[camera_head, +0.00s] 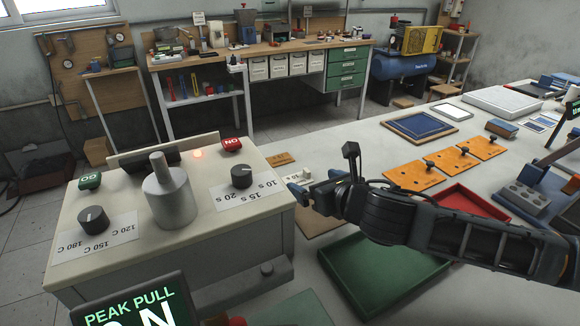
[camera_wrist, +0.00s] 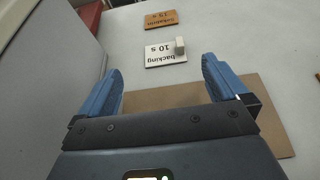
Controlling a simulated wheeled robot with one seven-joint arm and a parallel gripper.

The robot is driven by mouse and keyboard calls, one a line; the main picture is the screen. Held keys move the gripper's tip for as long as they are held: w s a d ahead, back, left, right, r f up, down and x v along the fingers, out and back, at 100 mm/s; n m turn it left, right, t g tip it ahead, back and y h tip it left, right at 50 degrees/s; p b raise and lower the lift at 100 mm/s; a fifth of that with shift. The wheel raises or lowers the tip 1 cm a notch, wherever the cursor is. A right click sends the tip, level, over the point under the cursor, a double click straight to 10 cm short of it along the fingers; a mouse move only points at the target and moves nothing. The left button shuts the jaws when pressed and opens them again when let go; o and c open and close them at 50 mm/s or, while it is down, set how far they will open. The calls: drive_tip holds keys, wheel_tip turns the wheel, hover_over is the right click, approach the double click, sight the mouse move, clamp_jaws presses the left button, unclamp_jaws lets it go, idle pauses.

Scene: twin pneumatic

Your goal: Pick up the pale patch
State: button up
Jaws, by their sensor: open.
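A small pale block (camera_wrist: 180,46), possibly the pale patch, stands at the right end of a white card (camera_wrist: 160,54) marked "backing 10 s" in the wrist view. In the head view the small pale block (camera_head: 307,173) shows beside the control box, just beyond my gripper. My gripper (camera_head: 301,190) is open and empty, low over the bench. In the wrist view its two blue fingers (camera_wrist: 162,82) are spread wide, with the card and pale block beyond the gap between them, apart from both fingers.
An orange card (camera_wrist: 161,19) lies beyond the white one. A brown board (camera_wrist: 190,97) lies under the fingers. The control box (camera_head: 170,200) stands close on the left. A green tray (camera_head: 385,278) and red tray (camera_head: 465,205) lie near my arm.

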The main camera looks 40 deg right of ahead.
sight(302, 184)
drive_tip(key=x, duration=0.2)
drive_tip(key=shift+w, duration=0.35)
drive_tip(key=shift+s+d+f+p+x, duration=0.1)
drive_tip(key=shift+p+x, duration=0.2)
drive_tip(key=shift+x, duration=0.6)
drive_tip(key=shift+s+d+f+p+x, duration=0.15)
drive_tip(key=shift+p+x, duration=0.1)
drive_tip(key=shift+x, duration=0.65)
drive_tip(key=shift+w+d+f+p+x, duration=0.1)
drive_tip(key=shift+p+x, duration=0.2)
drive_tip(key=shift+x, duration=0.65)
drive_tip(key=shift+s, duration=0.1)
drive_tip(key=c, duration=1)
